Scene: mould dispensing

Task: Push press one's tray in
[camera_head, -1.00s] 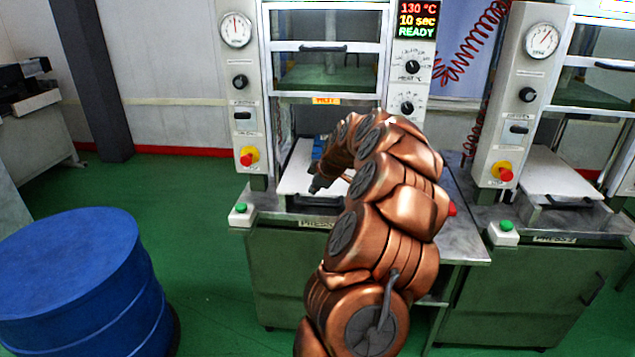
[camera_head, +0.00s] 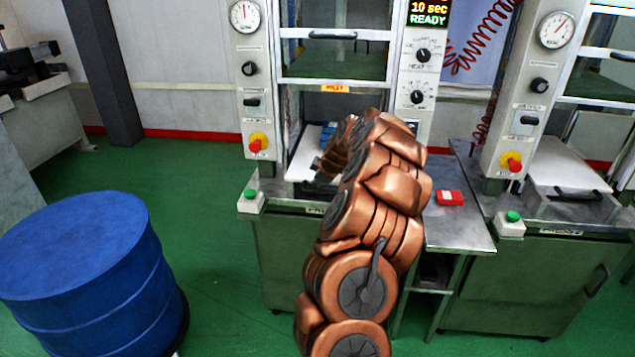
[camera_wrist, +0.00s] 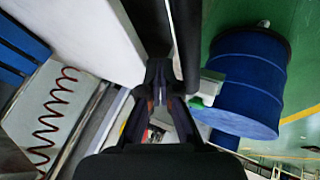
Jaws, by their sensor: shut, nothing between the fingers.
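Press one (camera_head: 347,67) is the left press in the head view, its display reading READY. Its white tray (camera_head: 300,163) sits low at the front of the opening, partly hidden by my arm. My gripper (camera_head: 320,168) is at the front of this tray; it also shows in the wrist view (camera_wrist: 160,88), shut and empty. There the white tray surface (camera_wrist: 85,30) fills the upper left, and a black bar, seemingly the tray handle (camera_wrist: 187,40), lies just beyond the fingertips. I cannot tell whether they touch. A blue object (camera_head: 328,134) is at the tray's rear.
A blue drum (camera_head: 80,250) stands on the floor at left. A second press with its own white tray (camera_head: 565,165) stands at right. A red object (camera_head: 449,198) lies on the metal side table (camera_head: 465,235). A green button box (camera_head: 250,200) is at press one's front left corner.

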